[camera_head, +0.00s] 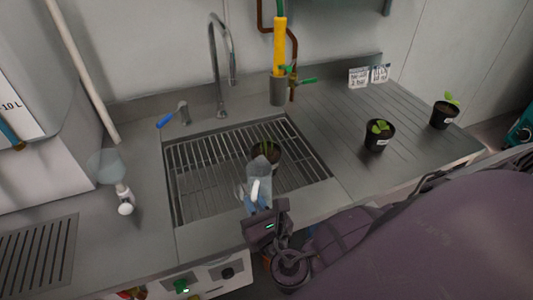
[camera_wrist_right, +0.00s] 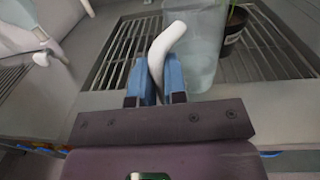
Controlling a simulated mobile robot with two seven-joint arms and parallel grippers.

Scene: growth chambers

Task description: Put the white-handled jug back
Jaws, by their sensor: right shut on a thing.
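The white-handled jug is a clear, pale container (camera_head: 262,170) over the front part of the sink grid. It also shows in the right wrist view (camera_wrist_right: 205,50). Its white handle (camera_wrist_right: 166,42) runs between the blue finger pads of my right gripper (camera_wrist_right: 158,82). In the head view my right gripper (camera_head: 256,205) is shut on this handle at the sink's front edge. Whether the jug touches the grid is unclear. My left gripper is not in view.
A potted plant (camera_head: 273,154) stands on the grid (camera_head: 205,180) right behind the jug. Two more potted plants (camera_head: 376,142) (camera_head: 444,115) stand on the ribbed drainer at right. The tap (camera_head: 221,70) rises behind.

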